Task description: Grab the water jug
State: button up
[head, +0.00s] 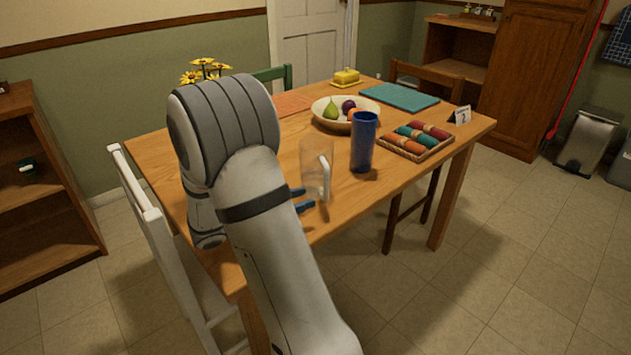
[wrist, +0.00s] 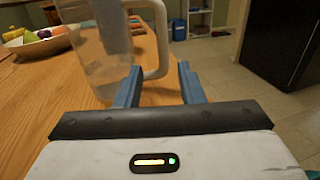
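The water jug (head: 316,160) is a clear, see-through pitcher with a white handle (head: 325,177). It stands upright near the front edge of the wooden table. In the wrist view the jug (wrist: 92,65) is just ahead and to the left, and its white handle (wrist: 162,45) lines up with the gap between my fingers. My gripper (wrist: 160,86) is open, with two blue fingers apart and nothing seen held. In the head view my gripper (head: 301,200) is low beside the jug, partly hidden by my arm. I cannot tell whether the fingers touch the handle.
A dark blue tumbler (head: 363,142) stands right behind the jug. A fruit bowl (head: 322,116), a tray of colored rolls (head: 415,152), a teal mat (head: 399,97) and a yellow butter dish (head: 346,78) are farther back. A white chair (head: 150,215) stands at the table's left.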

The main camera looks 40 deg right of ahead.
aim_at(326, 199)
jog(key=d, duration=0.2)
jog(key=s+d+b, duration=0.1)
jog(key=d, duration=0.4)
jog(key=shift+s+r, duration=0.15)
jog(key=shift+s, duration=0.15)
jog(key=shift+a, duration=0.1)
jog(key=shift+c, duration=0.3)
grip_shut()
